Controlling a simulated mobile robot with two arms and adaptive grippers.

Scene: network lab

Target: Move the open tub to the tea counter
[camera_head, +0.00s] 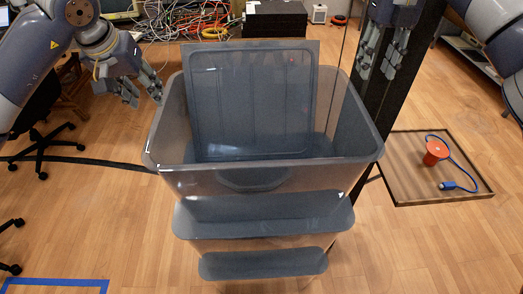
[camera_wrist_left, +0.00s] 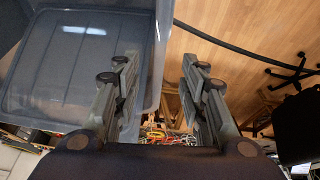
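The open tub (camera_head: 265,178) is a large translucent grey bin in the middle of the head view. A darker grey ribbed panel (camera_head: 252,100), like a lid, shows upright within its opening. My left gripper (camera_head: 142,88) is open just outside the tub's upper left side in the head view. In the left wrist view its fingers (camera_wrist_left: 160,88) are spread, and the tub's edge (camera_wrist_left: 163,45) shows between them; I cannot tell whether they touch it. My right gripper (camera_head: 379,56) is open and empty, beyond the tub's right rear corner. I cannot identify the tea counter.
More grey bin-like tiers (camera_head: 263,215) show below the tub. A wooden-topped tray (camera_head: 415,185) at right holds a red spool (camera_head: 436,152) and a blue cable (camera_head: 458,186). Tangled cables (camera_head: 195,22) and a black box (camera_head: 275,18) lie at the back. Chair legs (camera_head: 42,150) stand left.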

